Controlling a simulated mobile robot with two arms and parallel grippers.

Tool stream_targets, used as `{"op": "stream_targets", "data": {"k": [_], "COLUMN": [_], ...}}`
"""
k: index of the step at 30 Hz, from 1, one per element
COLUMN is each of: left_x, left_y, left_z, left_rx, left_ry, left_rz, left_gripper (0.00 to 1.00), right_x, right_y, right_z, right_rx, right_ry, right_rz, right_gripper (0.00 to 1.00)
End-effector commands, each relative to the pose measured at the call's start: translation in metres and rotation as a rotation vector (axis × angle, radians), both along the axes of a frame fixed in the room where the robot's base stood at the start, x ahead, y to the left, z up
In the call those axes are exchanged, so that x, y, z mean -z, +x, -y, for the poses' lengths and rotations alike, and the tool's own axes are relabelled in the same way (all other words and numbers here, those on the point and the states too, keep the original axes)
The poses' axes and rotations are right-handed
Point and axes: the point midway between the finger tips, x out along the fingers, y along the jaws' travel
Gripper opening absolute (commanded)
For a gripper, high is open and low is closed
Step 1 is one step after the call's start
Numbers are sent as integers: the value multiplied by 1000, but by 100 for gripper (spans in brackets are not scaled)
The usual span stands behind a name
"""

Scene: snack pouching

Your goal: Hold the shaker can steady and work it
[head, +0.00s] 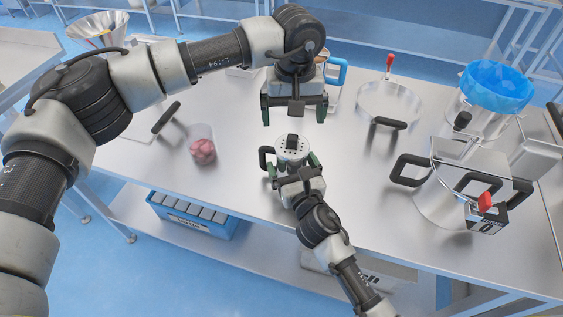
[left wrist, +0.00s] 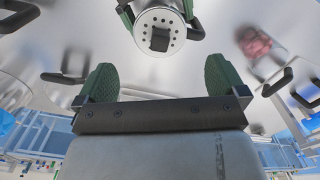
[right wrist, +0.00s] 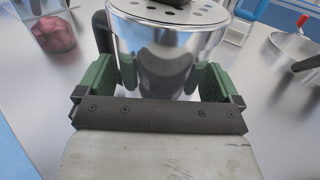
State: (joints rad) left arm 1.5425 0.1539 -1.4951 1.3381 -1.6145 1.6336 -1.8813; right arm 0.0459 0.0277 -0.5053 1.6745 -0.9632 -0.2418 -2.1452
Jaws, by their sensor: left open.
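The shaker can (head: 293,150) is a shiny metal cup with a perforated lid, a black knob on top and a black side handle. In the left wrist view the lid (left wrist: 160,32) shows beyond the open fingers. The can's inside is hidden.
A clear container of pink pieces (head: 203,150) stands left of the can. A round pan (head: 388,103) and a large pot (head: 450,190) with black handles stand to the right. A blue-handled item (head: 338,70) is partly hidden behind my left gripper. A blue bin (head: 190,214) sits below.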

Motion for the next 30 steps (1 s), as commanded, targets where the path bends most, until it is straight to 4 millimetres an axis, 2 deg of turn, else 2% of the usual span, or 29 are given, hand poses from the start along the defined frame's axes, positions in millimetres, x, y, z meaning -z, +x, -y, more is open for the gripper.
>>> {"op": "stream_targets", "data": {"k": [1,12,14,17,24,27,30], "left_x": [0,0,0,-5,-38,-38,-27], "left_y": [0,0,0,-2,-16,-17,-15], "left_z": [0,0,0,0,-3,-4,-4], "left_rx": [0,0,0,31,262,296,298], "left_ry": [0,0,0,-3,-12,-11,-10], "left_rz": [0,0,0,14,131,149,148], "left_gripper": [100,100,100,100,100,100,100], "right_x": [0,0,0,0,0,1,0], "right_y": [0,0,0,0,0,0,0], "right_z": [0,0,0,0,0,0,0], "right_rx": [0,0,0,0,1,0,0], "right_ry": [0,0,0,0,0,0,0], "right_rz": [0,0,0,0,-1,-1,-1], "right_gripper": [87,30,24,23,23,23,23]}}
